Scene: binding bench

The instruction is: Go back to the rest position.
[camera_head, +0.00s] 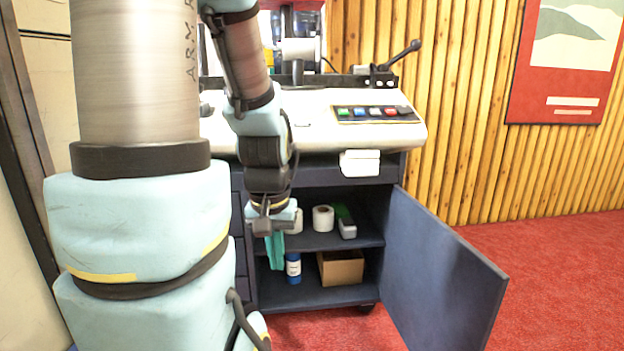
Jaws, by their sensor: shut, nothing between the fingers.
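My gripper (263,226) hangs at the end of my pale blue and grey arm, in front of the open cabinet (375,218) under the bench. It is shut, with nothing seen between its fingers. It is near the level of the upper shelf. A teal cloth-like thing (275,251) shows just below it; I cannot tell if they touch. My upper arm fills the left of the view and hides part of the bench.
The cabinet door (440,270) stands open to the right. Inside are a white roll (323,218), a grey-and-green item (346,224), a blue bottle (293,268) and a cardboard box (341,267). Above is a machine with coloured buttons (376,112) and a lever (404,53). Red floor (560,255) lies free at right.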

